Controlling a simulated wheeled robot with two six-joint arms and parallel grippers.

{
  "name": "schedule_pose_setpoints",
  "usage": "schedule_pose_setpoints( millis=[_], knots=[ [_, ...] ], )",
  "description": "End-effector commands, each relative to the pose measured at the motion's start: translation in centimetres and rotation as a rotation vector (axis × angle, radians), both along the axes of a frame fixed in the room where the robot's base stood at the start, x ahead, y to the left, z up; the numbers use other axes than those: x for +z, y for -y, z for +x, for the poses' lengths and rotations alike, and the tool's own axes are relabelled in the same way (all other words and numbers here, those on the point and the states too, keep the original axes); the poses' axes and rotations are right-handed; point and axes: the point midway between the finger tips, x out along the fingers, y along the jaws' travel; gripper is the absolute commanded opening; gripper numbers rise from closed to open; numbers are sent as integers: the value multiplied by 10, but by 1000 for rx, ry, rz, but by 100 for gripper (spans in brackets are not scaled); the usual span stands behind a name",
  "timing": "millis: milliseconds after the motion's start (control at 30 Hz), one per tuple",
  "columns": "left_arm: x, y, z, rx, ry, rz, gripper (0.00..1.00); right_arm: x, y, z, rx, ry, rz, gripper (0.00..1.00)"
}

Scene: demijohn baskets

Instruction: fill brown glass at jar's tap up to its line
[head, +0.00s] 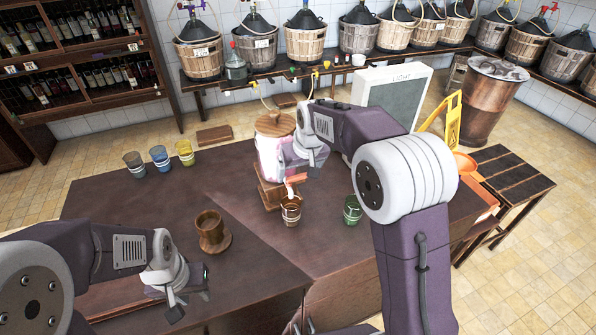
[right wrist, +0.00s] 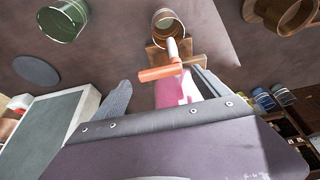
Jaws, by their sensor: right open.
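The jar (head: 270,158) holds pink liquid under a wooden lid and stands on a wooden stand. Its tap (head: 294,183), with an orange-pink handle (right wrist: 160,73), faces the front. The brown glass (head: 291,212) stands upright below the tap; it also shows in the right wrist view (right wrist: 168,27). My right gripper (head: 305,165) is at the jar, just above the tap. In the right wrist view its fingers are apart, with the tap handle between and beyond their tips. My left gripper (head: 190,296) looks open and empty over the front left.
A green glass (head: 352,210) stands right of the brown glass. A wooden vessel (head: 211,232) stands front left. Grey-brown (head: 133,165), blue (head: 160,159) and yellow (head: 185,153) cups stand at the back left. A chalkboard (head: 393,95) is behind my right arm. The left tabletop is mostly clear.

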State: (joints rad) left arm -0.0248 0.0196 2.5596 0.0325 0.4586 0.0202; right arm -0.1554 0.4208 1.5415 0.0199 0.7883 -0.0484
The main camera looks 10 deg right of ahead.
Motion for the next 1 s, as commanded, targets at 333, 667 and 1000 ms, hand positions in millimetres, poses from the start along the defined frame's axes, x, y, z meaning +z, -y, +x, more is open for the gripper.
schedule_pose_setpoints(
  millis=[333, 667, 1000],
  knots=[
    [1, 0, 0, 0, 0, 0, 36, -10, -1, 4, 0, 2, 0, 85],
    [1, 0, 0, 0, 0, 0, 36, -10, -1, 4, -1, 2, 1, 23],
    [9, 0, 0, 0, 0, 0, 36, -9, -3, -3, -245, 0, -3, 23]
  ],
)
